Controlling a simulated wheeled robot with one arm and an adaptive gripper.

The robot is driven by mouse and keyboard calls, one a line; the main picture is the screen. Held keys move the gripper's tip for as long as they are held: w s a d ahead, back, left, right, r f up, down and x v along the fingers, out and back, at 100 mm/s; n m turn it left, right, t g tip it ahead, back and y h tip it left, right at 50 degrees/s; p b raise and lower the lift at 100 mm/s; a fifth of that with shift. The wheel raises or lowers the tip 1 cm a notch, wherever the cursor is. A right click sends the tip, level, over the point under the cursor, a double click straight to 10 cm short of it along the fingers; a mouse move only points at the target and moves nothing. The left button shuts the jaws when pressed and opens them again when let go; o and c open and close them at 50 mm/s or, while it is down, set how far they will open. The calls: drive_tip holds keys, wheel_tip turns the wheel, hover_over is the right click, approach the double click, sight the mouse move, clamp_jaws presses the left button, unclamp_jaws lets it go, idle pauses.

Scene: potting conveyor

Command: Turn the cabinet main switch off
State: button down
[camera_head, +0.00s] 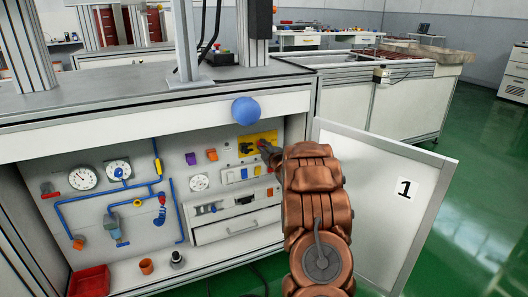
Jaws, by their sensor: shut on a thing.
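The open cabinet (230,160) has a yellow plate (248,152) at the upper right of its back panel, with dark knobs on it. The main switch appears to be the small red-and-dark handle (263,142) at the plate's right side. My copper-coloured arm reaches in from the lower right. My gripper (268,149) is at that handle and is shut on it. The fingers and arm hide part of the switch, so its exact angle cannot be told.
The cabinet door (385,200), marked 1, stands open to the right of my arm. Gauges (83,179), blue pipes, a drawer (238,226) and a red bin (90,281) fill the cabinet. Green floor is clear at right.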

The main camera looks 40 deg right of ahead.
drive_tip(key=shift+f+n+b, duration=0.2)
drive_tip(key=shift+n+b, duration=0.7)
drive_tip(key=shift+n, duration=0.1)
drive_tip(key=shift+f+n+b, duration=0.15)
drive_tip(key=shift+n+b, duration=0.7)
drive_tip(key=shift+n, duration=0.15)
drive_tip(key=c, duration=1.1)
unclamp_jaws()
drive_tip(key=shift+a, duration=0.1)
drive_tip(key=shift+v, duration=6)
